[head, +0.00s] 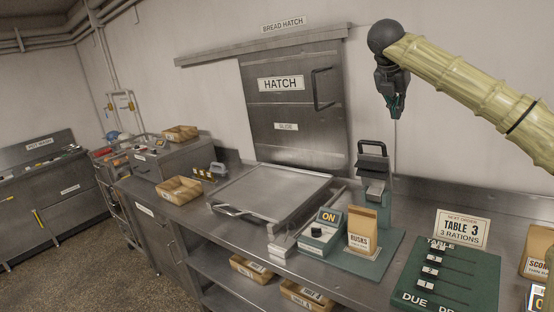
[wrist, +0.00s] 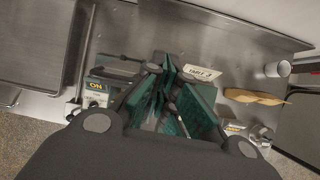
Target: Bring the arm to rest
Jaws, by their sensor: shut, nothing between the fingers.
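My gripper (head: 395,105) hangs at the end of my raised arm at the upper right of the head view, pointing down above the counter and apart from everything on it. Its fingers are shut with nothing between them. In the wrist view the green-padded fingers (wrist: 172,105) are close together over the counter, and they hide part of what lies below.
Below stand a lever device (head: 374,190), a RUSKS bag (head: 362,228), an ON switch box (head: 320,236) and a green TABLE board (head: 450,275). A flat metal tray (head: 268,190) lies left. The closed HATCH (head: 290,105) is behind. Air around my gripper is free.

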